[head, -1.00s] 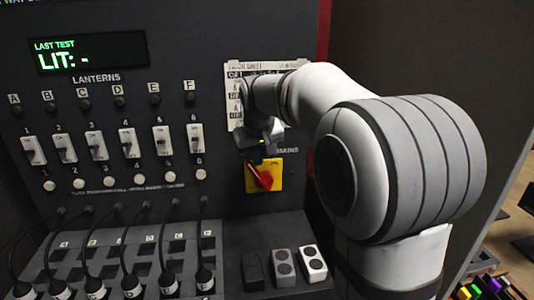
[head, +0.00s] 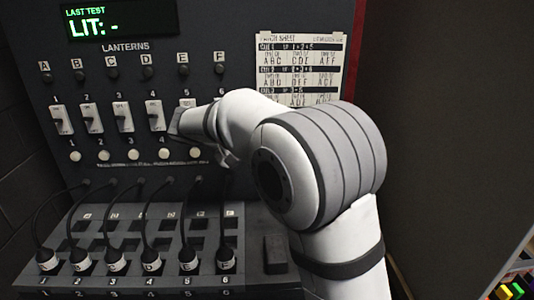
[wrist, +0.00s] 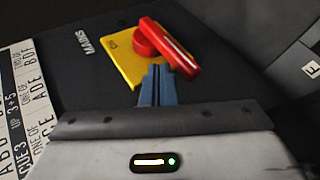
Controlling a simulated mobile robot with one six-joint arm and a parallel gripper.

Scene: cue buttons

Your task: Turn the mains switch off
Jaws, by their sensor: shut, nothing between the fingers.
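The mains switch has a red turning handle (wrist: 172,48) on a yellow plate (wrist: 118,57), with the word MAINS printed beside it in the wrist view. The handle runs slantwise from the plate's upper edge to the lower right. My gripper (wrist: 157,70) is shut and empty, its blue-grey fingertips over the yellow plate and close beside the handle. I cannot tell whether they touch it. In the head view my arm hides the switch, and the fingertips are not visible there.
The dark panel carries a row of lantern switches (head: 122,117), round buttons and a green display (head: 103,21). A printed cue sheet (head: 300,65) hangs on the right. Cables with plugs (head: 226,256) rise from the sloping desk below. A dark block (head: 275,252) sits near my arm.

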